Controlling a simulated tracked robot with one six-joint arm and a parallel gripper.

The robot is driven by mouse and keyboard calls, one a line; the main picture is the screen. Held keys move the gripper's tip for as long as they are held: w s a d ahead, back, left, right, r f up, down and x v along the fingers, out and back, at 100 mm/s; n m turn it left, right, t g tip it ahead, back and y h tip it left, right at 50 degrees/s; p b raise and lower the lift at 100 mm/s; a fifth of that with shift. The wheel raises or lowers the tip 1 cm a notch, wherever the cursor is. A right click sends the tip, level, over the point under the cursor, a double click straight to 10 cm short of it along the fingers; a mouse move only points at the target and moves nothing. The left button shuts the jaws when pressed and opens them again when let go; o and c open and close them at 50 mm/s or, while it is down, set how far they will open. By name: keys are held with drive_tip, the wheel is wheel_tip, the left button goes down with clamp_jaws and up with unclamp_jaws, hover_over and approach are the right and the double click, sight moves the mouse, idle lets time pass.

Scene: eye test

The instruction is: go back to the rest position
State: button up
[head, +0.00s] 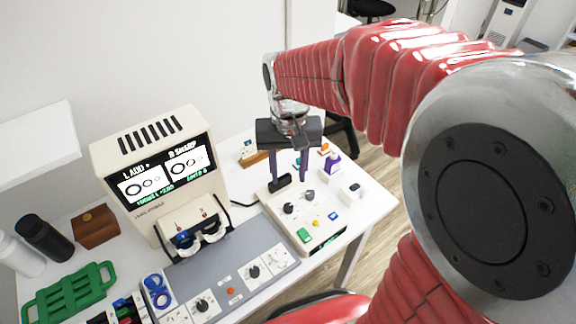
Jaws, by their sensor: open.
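My gripper (289,180) hangs at the end of my red arm, pointing down over the back part of a cream control box (318,237). Its two dark purple fingers are apart, and I see nothing held between them. The left fingertip shows close to a black block (280,184) on the box; I cannot tell whether they touch. The box carries dark knobs, a green button (304,235), a yellow one and a blue one.
A cream eye-test machine (160,170) with a screen stands left, behind a grey panel (228,268). A purple-and-white item (333,162) stands behind the box. A green rack (68,291), black bottle (43,238) and wooden block (95,226) are far left. Floor shows right of the table.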

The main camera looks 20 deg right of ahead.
drive_tip(key=shift+r, duration=0.65)
drive_tip(key=s+r+n+t, duration=0.2)
drive_tip(key=s+r+t, duration=0.3)
drive_tip(key=s, duration=0.6)
drive_tip(key=shift+s+d+r+n+t, duration=0.15)
drive_tip(key=shift+s+r+n+t, duration=0.2)
drive_tip(key=shift+r, duration=0.35)
drive_tip(key=shift+f, duration=0.1)
idle(1.6)
